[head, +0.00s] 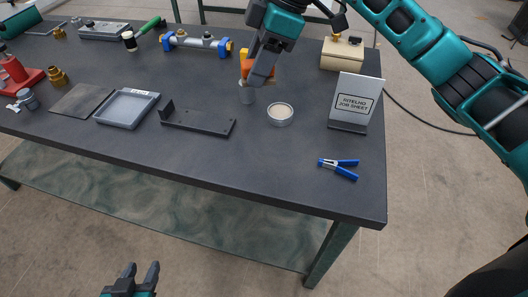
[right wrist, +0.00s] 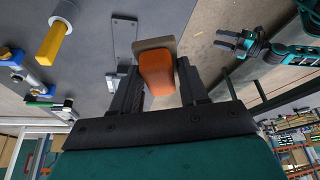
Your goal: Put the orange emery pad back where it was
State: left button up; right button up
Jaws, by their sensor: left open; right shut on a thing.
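The orange emery pad (head: 244,67) is an orange block with a tan-brown face (right wrist: 158,72). My right gripper (head: 260,70) is shut on it and holds it above the back middle of the table. In the right wrist view the pad sits between the two dark fingers (right wrist: 160,88), its brown face pointing away from the palm. In the head view the fingers partly hide the pad. My left gripper (head: 132,278) is open and empty at the bottom left, in front of the table and away from it. It also shows in the right wrist view (right wrist: 238,45).
A round pale dish (head: 280,114), dark bracket (head: 198,121), grey tray (head: 124,108), job sheet stand (head: 355,103) and blue-handled pliers (head: 340,168) lie around. The table's front middle is clear.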

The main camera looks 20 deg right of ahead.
jog(key=b, duration=0.2)
send_over(253, 152)
jog(key=d, duration=0.2)
jog(key=f, duration=1.5)
jog(key=shift+s+a, duration=0.2)
jog(key=shift+a, duration=0.05)
jog(key=shift+f, duration=2.45)
jog(key=shift+f, duration=0.15)
jog(key=o, duration=0.9)
jog(key=shift+o, duration=0.2)
jog(key=w+p+v, duration=0.1)
jog(key=v, duration=1.1)
jog(key=shift+s+r, duration=0.2)
jog(key=shift+s, duration=0.25)
